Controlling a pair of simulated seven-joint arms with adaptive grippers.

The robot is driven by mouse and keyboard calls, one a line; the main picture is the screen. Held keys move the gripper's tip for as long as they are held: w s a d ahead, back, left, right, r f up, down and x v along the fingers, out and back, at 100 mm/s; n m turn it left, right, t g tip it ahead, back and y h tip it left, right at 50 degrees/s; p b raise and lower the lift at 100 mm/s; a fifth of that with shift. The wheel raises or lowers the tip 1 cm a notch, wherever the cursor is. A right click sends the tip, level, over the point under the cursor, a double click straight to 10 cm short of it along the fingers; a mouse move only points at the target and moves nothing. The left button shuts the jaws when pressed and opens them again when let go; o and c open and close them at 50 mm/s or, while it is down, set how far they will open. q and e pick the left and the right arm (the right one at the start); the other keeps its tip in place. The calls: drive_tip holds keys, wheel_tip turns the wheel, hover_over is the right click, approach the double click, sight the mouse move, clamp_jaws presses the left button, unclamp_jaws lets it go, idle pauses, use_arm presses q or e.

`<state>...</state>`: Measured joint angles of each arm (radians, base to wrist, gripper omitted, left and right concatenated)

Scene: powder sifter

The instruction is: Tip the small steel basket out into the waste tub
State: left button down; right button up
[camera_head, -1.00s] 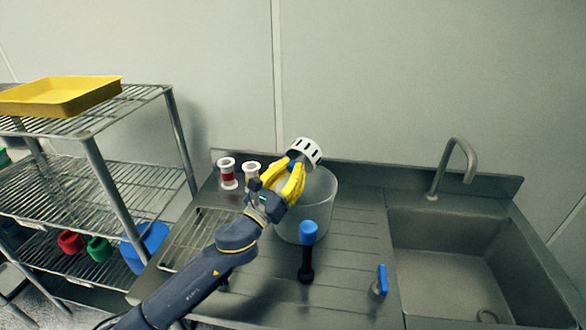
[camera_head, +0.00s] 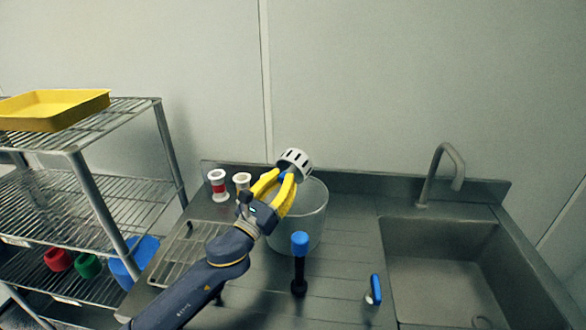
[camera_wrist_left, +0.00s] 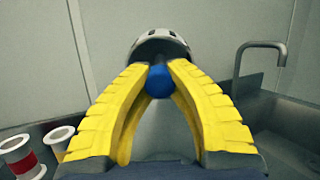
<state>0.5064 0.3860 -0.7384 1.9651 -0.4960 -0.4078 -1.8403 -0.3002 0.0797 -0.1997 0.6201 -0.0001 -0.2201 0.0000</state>
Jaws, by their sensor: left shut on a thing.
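The small steel basket (camera_head: 294,159) is a slotted metal cup held above the back of the clear waste tub (camera_head: 312,218). My left gripper (camera_head: 285,179) is shut on the basket's blue handle, which shows between the yellow fingers in the left wrist view (camera_wrist_left: 160,80). The basket (camera_wrist_left: 160,44) is tilted there, with its rim toward the top and its inside hidden. The tub stands on the steel counter, partly behind my gripper. I cannot see what is inside the basket. My right gripper does not show.
Two white-capped jars, one with a red band (camera_head: 218,186), stand left of the tub. A blue-topped black tool (camera_head: 299,262) stands in front of it. A sink (camera_head: 440,270) with a tap (camera_head: 440,170) is at right. A wire rack (camera_head: 80,150) with a yellow tray (camera_head: 55,108) is at left.

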sight(291, 167)
use_arm(q)
drive_tip(key=shift+r, duration=0.15)
idle(0.3)
drive_tip(key=shift+r+g, duration=0.3)
drive_tip(key=shift+y, duration=0.3)
drive_tip(key=shift+r+g+y, duration=0.45)
drive_tip(key=shift+g+y, duration=0.15)
drive_tip(key=shift+g, duration=0.6)
drive_tip(key=shift+r+g+y, duration=0.15)
drive_tip(key=shift+g+y, duration=0.35)
drive_tip(key=shift+g, duration=0.1)
drive_tip(key=shift+r+g, duration=0.25)
drive_tip(key=shift+g, duration=0.05)
drive_tip(key=shift+r+g+y, duration=0.4)
drive_tip(key=shift+g+y, duration=0.3)
drive_tip(key=shift+g, duration=0.25)
drive_tip(key=shift+r+g+y, duration=0.35)
drive_tip(key=shift+g+y, duration=0.35)
drive_tip(key=shift+g, duration=0.25)
